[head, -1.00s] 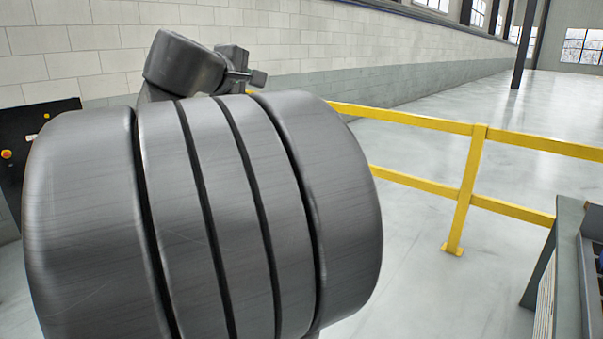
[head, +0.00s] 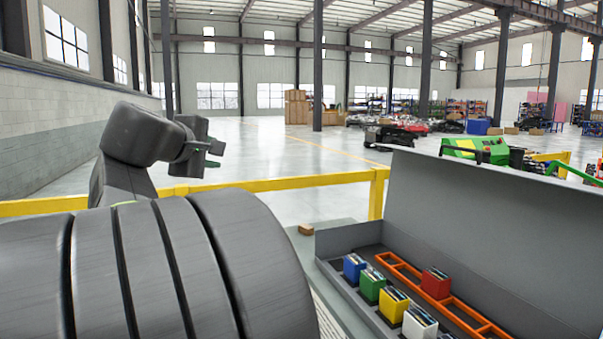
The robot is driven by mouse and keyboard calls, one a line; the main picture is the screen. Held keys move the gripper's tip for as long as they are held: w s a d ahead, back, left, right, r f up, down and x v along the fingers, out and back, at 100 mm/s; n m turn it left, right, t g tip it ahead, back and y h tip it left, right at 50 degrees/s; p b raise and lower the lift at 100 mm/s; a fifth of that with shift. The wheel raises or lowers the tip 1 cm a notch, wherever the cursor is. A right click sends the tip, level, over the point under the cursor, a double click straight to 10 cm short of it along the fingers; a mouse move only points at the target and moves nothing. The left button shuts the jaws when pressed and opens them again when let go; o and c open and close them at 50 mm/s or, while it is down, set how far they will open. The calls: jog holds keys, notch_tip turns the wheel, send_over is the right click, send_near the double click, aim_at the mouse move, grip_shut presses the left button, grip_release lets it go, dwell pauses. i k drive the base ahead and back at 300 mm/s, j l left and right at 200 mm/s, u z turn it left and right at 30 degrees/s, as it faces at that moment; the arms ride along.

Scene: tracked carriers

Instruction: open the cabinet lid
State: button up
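My gripper (head: 212,154) is at the end of my raised arm, left of the middle in the head view. It is small and seen from the side, so I cannot tell whether its fingers are apart. No object shows in it. A large grey panel (head: 485,205) stands raised along the far side of a shallow grey box (head: 347,238) at the lower right. I cannot tell whether this panel is the cabinet lid. My gripper is well left of the panel and apart from it. No other cabinet is clearly in view.
The box holds blue (head: 354,267), green (head: 371,284), yellow (head: 394,304), white (head: 419,322) and red (head: 435,284) blocks and an orange frame (head: 402,267). A small brown block (head: 306,229) lies by its corner. A yellow railing (head: 290,183) runs behind; open floor lies beyond.

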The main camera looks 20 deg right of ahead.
aim_at(538, 239)
jog(key=i+l+z, duration=0.25)
jog(key=z, duration=0.2)
jog(key=i+l+z, duration=0.15)
jog(key=i+z, duration=1)
jog(key=z, duration=0.2)
jog(key=j, duration=0.05)
